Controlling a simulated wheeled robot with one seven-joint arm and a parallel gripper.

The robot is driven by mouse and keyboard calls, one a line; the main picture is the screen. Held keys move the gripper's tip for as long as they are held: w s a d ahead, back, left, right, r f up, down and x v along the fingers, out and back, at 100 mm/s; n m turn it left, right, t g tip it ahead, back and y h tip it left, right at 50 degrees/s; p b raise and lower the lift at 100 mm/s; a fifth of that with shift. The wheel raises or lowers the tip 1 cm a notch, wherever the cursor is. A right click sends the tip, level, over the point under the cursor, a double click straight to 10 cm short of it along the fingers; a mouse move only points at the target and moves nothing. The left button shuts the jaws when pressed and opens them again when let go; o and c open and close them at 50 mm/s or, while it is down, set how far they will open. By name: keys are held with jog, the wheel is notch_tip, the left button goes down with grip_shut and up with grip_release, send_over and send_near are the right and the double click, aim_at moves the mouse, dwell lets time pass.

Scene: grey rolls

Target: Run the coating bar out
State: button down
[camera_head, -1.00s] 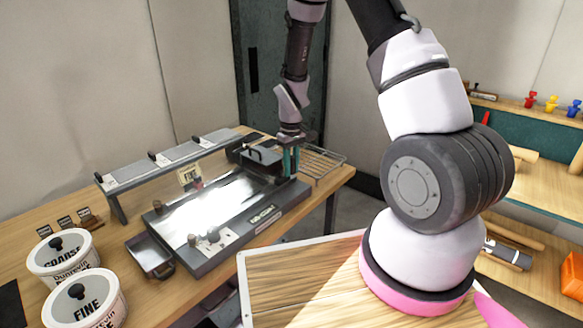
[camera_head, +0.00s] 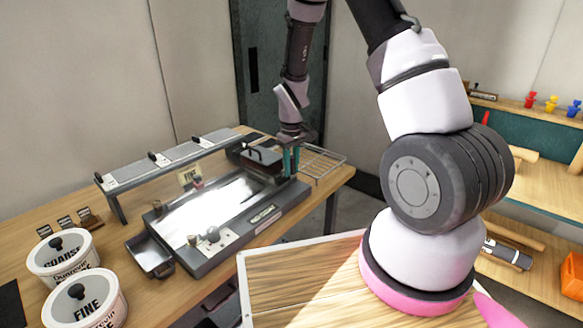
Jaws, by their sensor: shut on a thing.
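A flat coater with a bright, shiny bed (camera_head: 210,205) stands on the wooden bench. A dark block with a raised handle (camera_head: 261,157), which looks like the coating bar, sits at the bed's far right end. My gripper (camera_head: 291,160), with teal fingers pointing down, is at the right end of this block. It is shut on a part there; the held part is mostly hidden by the fingers. A small clamp plate with knobs (camera_head: 212,238) is at the bed's near left end.
A metal tray (camera_head: 149,256) sits left of the coater, a raised shelf (camera_head: 170,158) behind it and a wire rack (camera_head: 322,164) to its right. Two tubs marked COARSE (camera_head: 62,262) and FINE (camera_head: 88,308) stand at front left.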

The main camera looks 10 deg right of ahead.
jog(key=shift+a, duration=0.1)
jog(key=s+a, duration=0.3)
jog(key=a, duration=0.1)
jog(key=s+a, duration=0.3)
jog(key=a, duration=0.1)
jog(key=s+a, duration=0.3)
jog(key=a, duration=0.1)
jog(key=shift+a, duration=0.15)
jog(key=c, duration=0.7)
grip_release()
notch_tip(320, 180, up, 11)
jog(key=shift+f, duration=0.1)
